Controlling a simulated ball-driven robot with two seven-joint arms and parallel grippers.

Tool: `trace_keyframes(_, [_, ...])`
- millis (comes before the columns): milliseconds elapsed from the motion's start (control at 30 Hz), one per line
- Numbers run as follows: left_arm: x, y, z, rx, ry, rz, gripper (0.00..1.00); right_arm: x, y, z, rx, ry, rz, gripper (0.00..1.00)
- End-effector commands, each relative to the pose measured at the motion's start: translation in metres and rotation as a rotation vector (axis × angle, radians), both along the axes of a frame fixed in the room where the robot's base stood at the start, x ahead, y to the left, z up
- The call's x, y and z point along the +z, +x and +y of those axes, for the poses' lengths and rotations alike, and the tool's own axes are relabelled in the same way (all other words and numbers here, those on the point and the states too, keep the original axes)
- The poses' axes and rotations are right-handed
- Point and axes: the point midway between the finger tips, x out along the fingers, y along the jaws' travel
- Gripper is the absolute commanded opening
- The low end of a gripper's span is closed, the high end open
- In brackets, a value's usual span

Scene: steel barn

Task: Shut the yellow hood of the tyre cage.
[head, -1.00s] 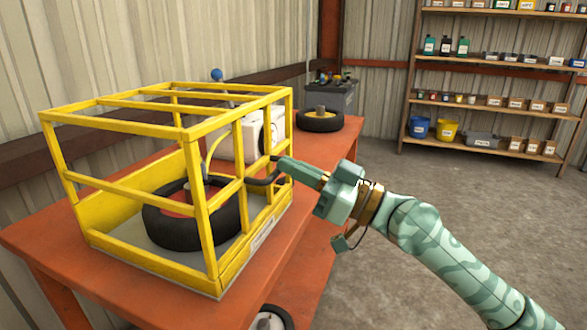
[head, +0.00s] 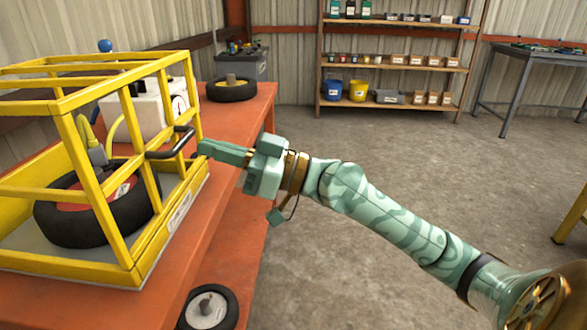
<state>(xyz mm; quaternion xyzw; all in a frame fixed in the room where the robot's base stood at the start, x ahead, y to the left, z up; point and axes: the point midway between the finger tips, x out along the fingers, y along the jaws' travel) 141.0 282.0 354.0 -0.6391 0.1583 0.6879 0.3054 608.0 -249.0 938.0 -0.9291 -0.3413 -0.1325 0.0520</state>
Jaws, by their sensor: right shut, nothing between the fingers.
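The yellow hood (head: 122,68) of the tyre cage is a barred frame. It stands down over a black tyre with a red hub (head: 112,215), and its corner posts reach the low yellow base (head: 150,245). I see no clear gap there. A black handle (head: 172,144) sticks out from the hood's right side. My right gripper (head: 203,148) is shut and empty, its tips just right of the handle and seemingly apart from it. My left gripper is not in view.
The cage stands on an orange bench (head: 232,165). Behind it are a white canister with a gauge (head: 145,108), another tyre (head: 232,90) and a grey box (head: 242,64). A wheel (head: 208,308) lies below. The floor to the right is open before shelves (head: 395,62).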

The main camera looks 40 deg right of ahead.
Motion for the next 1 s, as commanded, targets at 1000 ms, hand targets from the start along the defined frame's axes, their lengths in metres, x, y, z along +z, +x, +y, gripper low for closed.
trace_keyframes(1000, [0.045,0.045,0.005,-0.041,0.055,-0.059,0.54,-0.028,-0.107,-0.087,-0.001,0.012,-0.027,0.00])
